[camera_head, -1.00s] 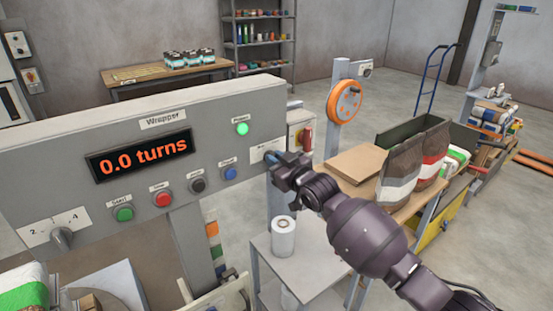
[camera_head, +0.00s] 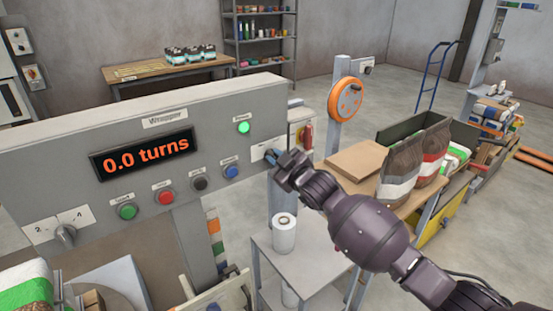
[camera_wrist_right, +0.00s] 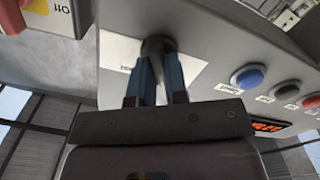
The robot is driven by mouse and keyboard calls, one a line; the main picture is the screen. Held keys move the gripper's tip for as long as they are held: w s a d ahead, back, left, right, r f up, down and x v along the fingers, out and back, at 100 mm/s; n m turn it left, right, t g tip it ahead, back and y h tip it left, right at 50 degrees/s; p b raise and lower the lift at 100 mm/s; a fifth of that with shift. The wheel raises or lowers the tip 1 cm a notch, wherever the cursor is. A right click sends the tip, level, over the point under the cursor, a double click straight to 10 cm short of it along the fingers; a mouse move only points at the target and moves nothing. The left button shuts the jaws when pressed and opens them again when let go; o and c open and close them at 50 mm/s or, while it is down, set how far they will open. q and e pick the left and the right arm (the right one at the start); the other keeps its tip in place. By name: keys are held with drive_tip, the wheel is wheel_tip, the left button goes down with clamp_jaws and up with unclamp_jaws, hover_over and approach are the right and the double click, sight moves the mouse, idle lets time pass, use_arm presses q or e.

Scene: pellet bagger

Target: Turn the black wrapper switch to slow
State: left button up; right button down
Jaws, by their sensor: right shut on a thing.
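The wrapper panel (camera_head: 110,185) fills the left half of the head view. At its right end a white label plate (camera_head: 258,154) carries the switch, which my right gripper (camera_head: 272,157) mostly hides there. In the right wrist view the dark switch knob (camera_wrist_right: 156,45) sits between the two blue fingertips of my right gripper (camera_wrist_right: 158,68), which is shut on it. The label's lettering is too small and covered to read, so I cannot tell the switch's setting. My left gripper is not in view.
The display (camera_head: 142,152) reads 0.0 turns. A green lamp (camera_head: 243,128) is lit. Green, red, black and blue buttons (camera_head: 232,172) line the panel left of my gripper. A red-handled switch box (camera_head: 303,135) stands close at the right. A numbered knob (camera_head: 65,234) is at lower left.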

drive_tip(key=c, duration=1.1)
unclamp_jaws()
drive_tip(key=shift+c, duration=0.2)
drive_tip(key=v, duration=1)
drive_tip(key=shift+s+d, duration=0.2)
drive_tip(key=shift+s, duration=0.15)
